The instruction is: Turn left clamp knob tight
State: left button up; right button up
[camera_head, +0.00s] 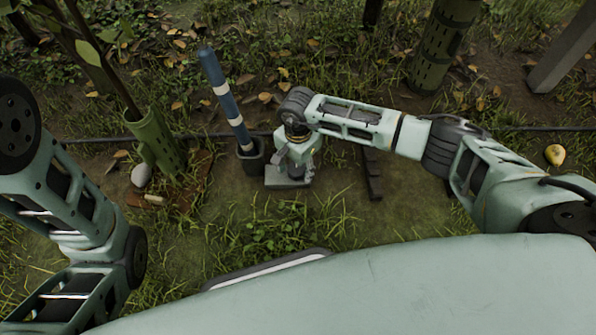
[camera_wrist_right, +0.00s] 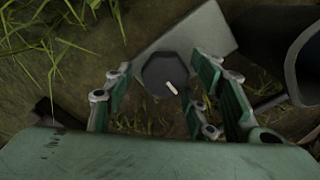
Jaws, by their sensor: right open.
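A dark, many-sided knob (camera_wrist_right: 160,68) with a short white mark sits on a grey plate (camera_wrist_right: 212,32) in the right wrist view. The plate (camera_head: 280,183) also shows on the ground in the head view, where my gripper hides the knob. My right gripper (camera_head: 297,160) points down over the plate. Its green fingers are open, one on each side of the knob in the wrist view. Whether they touch the knob, I cannot tell. My left arm shows at the left, but its gripper is out of view.
A blue and white pole (camera_head: 222,95) leans in a dark cup (camera_head: 251,158) just left of my right gripper. A green mesh tree guard (camera_head: 157,140) stands further left. A dark bar (camera_head: 372,175) lies to the right. A yellow pear (camera_head: 555,155) lies at far right.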

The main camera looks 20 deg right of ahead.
jog(key=shift+f, duration=0.35)
jog(key=shift+r, duration=0.1)
jog(key=c, duration=1)
jog(key=shift+s, duration=0.1)
jog(key=shift+c, duration=0.2)
